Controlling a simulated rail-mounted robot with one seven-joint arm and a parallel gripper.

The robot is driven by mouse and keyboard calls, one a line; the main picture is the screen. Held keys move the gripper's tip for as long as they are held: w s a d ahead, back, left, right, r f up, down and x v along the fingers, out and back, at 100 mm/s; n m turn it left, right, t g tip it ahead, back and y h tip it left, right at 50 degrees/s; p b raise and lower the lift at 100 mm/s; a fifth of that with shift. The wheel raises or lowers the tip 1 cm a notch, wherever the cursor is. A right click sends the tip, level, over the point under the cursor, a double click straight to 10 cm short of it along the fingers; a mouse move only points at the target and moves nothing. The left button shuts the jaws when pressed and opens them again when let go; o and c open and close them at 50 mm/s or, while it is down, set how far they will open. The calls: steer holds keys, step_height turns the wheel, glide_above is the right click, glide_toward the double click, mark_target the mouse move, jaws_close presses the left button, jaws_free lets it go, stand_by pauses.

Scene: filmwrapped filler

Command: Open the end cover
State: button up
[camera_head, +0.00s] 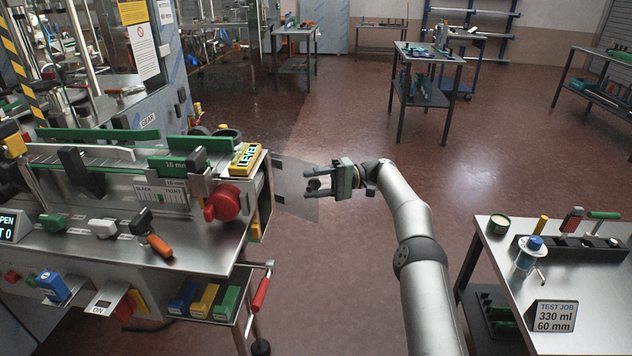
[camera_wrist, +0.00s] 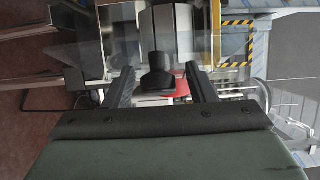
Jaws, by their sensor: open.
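The end cover (camera_head: 292,178) is a clear, see-through panel at the right end of the filling machine. In the wrist view the clear cover (camera_wrist: 95,55) spans the upper part of the picture, with a black knob (camera_wrist: 157,74) on it. My gripper (camera_head: 311,188) is beside the cover in the head view, its fingers pointing left. In the wrist view its two black fingers (camera_wrist: 158,82) are apart, one on each side of the knob. A gap shows between the knob and each finger, so it is not gripped. Whether the fingers touch the panel I cannot tell.
The machine bench (camera_head: 180,243) carries a red knob (camera_head: 222,202), a yellow LEVEL block (camera_head: 246,158) and an orange-handled lever (camera_head: 158,244). A red-handled crank (camera_head: 260,294) sticks out below. A side table (camera_head: 500,262) stands at right. The floor between is clear.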

mark_target(305, 171)
step_height(305, 171, up, 3)
steer(key=shift+r+b, duration=0.15)
steer(key=shift+b, duration=0.15)
steer(key=o, duration=0.7)
steer(key=shift+s+d+r+b, duration=0.15)
steer(key=shift+s+r+b, duration=0.55)
steer(key=shift+r, duration=0.2)
steer(key=s+r, duration=0.1)
steer(key=r, duration=0.1)
steer(key=s+r+b, duration=0.1)
steer(key=shift+s+d+r, duration=0.2)
steer(key=shift+r, duration=0.15)
steer(key=s+r, duration=0.1)
steer(key=s, duration=0.1)
steer(key=s+d+r, duration=0.1)
steer(key=s, duration=0.1)
steer(key=s+d+r, duration=0.1)
steer(key=s, duration=0.1)
steer(key=shift+d+r+b, duration=0.1)
steer(key=shift+d+b, duration=0.05)
steer(key=shift+b, duration=0.25)
steer(key=c, duration=0.7)
steer(key=s, duration=0.2)
steer(key=s+r, duration=0.1)
steer(key=shift+s+d+b, duration=0.3)
steer(key=shift+s+b, duration=0.05)
